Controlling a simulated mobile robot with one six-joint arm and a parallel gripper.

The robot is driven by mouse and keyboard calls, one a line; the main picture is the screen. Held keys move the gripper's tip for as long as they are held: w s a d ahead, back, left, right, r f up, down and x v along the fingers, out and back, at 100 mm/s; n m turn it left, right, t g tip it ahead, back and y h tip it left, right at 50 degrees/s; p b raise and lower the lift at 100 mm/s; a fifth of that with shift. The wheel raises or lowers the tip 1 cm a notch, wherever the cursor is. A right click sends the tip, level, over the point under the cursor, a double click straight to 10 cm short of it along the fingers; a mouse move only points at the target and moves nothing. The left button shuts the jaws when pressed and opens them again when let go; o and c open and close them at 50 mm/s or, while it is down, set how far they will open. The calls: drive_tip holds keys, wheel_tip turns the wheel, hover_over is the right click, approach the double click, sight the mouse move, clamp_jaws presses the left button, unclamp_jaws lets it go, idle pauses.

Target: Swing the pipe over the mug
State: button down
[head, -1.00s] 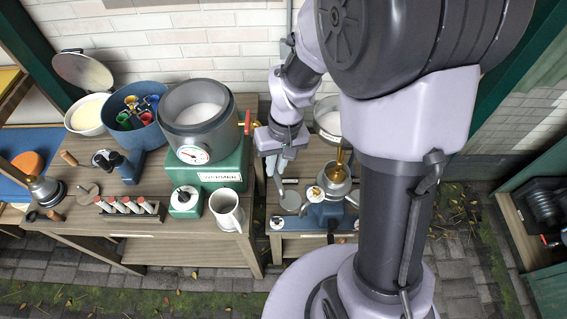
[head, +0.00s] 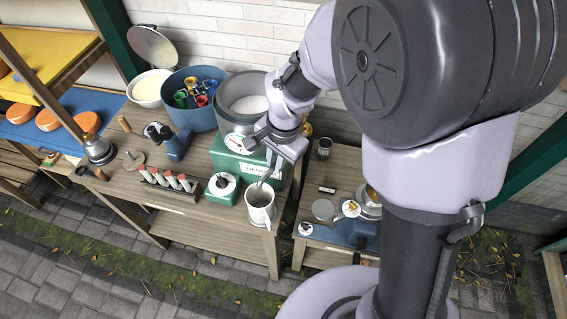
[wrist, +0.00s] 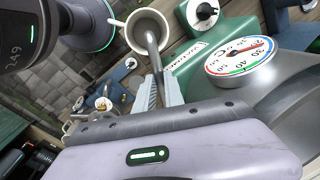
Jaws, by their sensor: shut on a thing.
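A grey metal pipe (wrist: 152,50) runs from between my gripper's jaws (wrist: 158,92) to the mug in the wrist view. My gripper (head: 278,157) is shut on the pipe's upper part, beside the green stand's right front corner. The pale mug (head: 260,208) stands upright at the table's front right edge, with its handle to the left in the wrist view (wrist: 148,30). The pipe's lower end overlaps the mug's opening in both views. I cannot tell how high it sits relative to the rim. The pipe's other end is hidden by my gripper.
A grey vat (head: 238,104) with a dial gauge (wrist: 238,56) stands on the green stand (head: 228,160), close to my gripper. A rack of several vials (head: 165,181) and a round dial device (head: 222,186) are left of the mug. A lower table (head: 333,170) is right, past a gap.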

drive_tip(key=shift+w+a+m, duration=0.2)
drive_tip(key=shift+m, duration=0.1)
drive_tip(key=shift+r, duration=0.1)
drive_tip(key=c, duration=1.4)
unclamp_jaws()
drive_tip(key=shift+w, duration=0.1)
drive_tip(key=shift+c, duration=0.2)
wheel_tip(320, 180, up, 17)
drive_tip(key=s+d+p, duration=0.2)
drive_tip(key=p, duration=0.3)
